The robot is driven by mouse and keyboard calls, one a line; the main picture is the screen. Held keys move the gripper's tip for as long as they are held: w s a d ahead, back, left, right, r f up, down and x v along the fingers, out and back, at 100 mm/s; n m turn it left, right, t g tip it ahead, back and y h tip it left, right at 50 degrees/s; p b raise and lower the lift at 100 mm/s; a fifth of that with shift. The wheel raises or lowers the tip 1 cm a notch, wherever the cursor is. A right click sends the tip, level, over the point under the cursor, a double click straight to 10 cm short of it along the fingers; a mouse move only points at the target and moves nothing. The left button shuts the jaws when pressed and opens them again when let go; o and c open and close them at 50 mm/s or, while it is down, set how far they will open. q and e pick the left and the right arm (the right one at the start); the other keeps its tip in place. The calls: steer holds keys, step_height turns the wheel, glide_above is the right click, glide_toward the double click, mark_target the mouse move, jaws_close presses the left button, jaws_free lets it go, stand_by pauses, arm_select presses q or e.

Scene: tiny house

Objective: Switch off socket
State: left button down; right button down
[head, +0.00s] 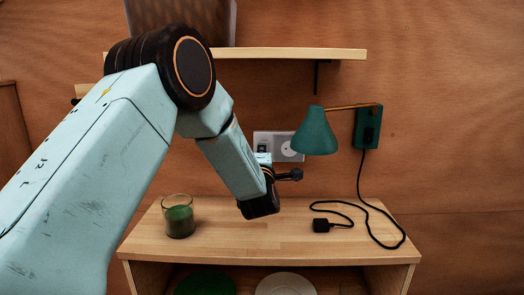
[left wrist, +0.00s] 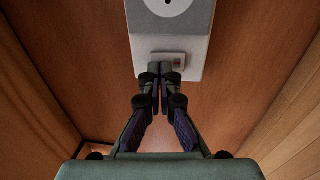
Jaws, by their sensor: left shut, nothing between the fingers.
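The socket is a pale wall plate with a round outlet (head: 289,148) on its right and a small switch area (head: 262,147) on its left. My left arm reaches across to it, and the left gripper (head: 277,176) is at the plate's lower left edge. In the left wrist view the socket (left wrist: 196,45) is at the top, with its round outlet and a small rectangular rocker switch below. The shut, empty fingertips (left wrist: 160,70) are right at the switch and partly cover it. I cannot tell whether they touch it or which way it is set. My right gripper is not in view.
A green wall lamp (head: 316,135) hangs close to the right of the socket. Its black cord ends in an unplugged plug (head: 321,225) on the wooden cabinet top (head: 245,240). A green candle glass (head: 179,217) stands at left. A shelf (head: 290,54) is above.

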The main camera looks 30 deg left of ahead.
arm_select(q)
steer(key=shift+w+a+r, duration=0.15)
steer(key=shift+w+r, duration=0.15)
stand_by(0.5)
steer(key=shift+f+b, duration=0.1)
steer(key=shift+b, duration=0.2)
